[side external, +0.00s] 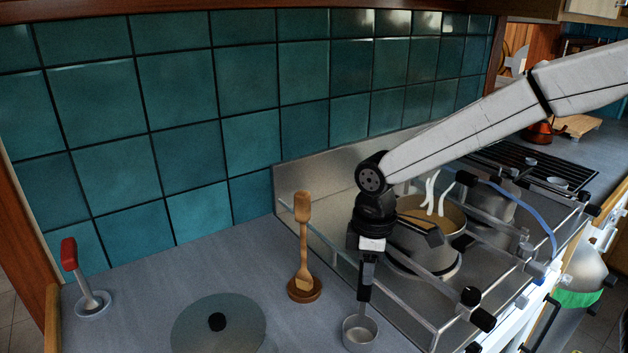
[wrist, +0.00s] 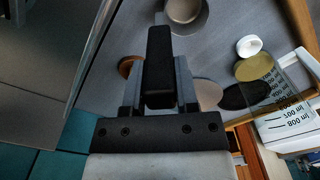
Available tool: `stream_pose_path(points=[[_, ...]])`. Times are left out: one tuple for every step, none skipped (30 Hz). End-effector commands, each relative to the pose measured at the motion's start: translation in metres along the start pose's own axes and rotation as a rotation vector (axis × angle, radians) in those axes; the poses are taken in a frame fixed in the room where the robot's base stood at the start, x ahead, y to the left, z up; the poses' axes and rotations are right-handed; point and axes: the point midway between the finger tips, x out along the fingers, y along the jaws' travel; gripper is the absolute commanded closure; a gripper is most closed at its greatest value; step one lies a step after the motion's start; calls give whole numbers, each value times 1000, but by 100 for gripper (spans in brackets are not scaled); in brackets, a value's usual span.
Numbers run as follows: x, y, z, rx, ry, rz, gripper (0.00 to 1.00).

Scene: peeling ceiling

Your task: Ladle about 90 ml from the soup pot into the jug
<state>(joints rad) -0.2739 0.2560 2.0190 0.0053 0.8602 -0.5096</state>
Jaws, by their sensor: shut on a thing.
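My gripper (side external: 367,262) is shut on the dark handle of the ladle (side external: 360,332), which hangs upright with its grey bowl low, in front of the stove at the counter. The wrist view shows the dark handle (wrist: 159,70) between the fingers and the round bowl (wrist: 187,12) at the top. Whether the bowl holds liquid I cannot tell. The soup pot (side external: 462,226), with tan contents and pale wisps above, stands on the stove behind my arm, partly hidden. A clear jug with ml markings (wrist: 287,122) shows at the right of the wrist view; I do not see it in the side view.
A wooden utensil (side external: 303,240) stands upright in a round brown holder. A glass lid (side external: 240,322) lies on the counter. A red-handled tool (side external: 70,255) stands at the left. Another pot (side external: 492,203) is behind the soup pot. A metal rail edges the stove. Counter between lid and red-handled tool is clear.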

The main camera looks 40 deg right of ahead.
Motion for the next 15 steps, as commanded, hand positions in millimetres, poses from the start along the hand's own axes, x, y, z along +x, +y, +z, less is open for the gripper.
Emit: stream_pose_path(points=[[1, 0, 0, 0, 0, 0, 100], [2, 0, 0, 0, 0, 0, 100], [1, 0, 0, 0, 0, 0, 100], [1, 0, 0, 0, 0, 0, 100], [1, 0, 0, 0, 0, 0, 100], [1, 0, 0, 0, 0, 0, 100], [1, 0, 0, 0, 0, 0, 59], [1, 0, 0, 0, 1, 0, 50], [1, 0, 0, 0, 1, 0, 37], [1, 0, 0, 0, 1, 0, 28], [1, 0, 0, 0, 1, 0, 21], [1, 0, 0, 0, 1, 0, 21], [1, 0, 0, 0, 1, 0, 21], [1, 0, 0, 0, 1, 0, 21], [1, 0, 0, 0, 1, 0, 21]])
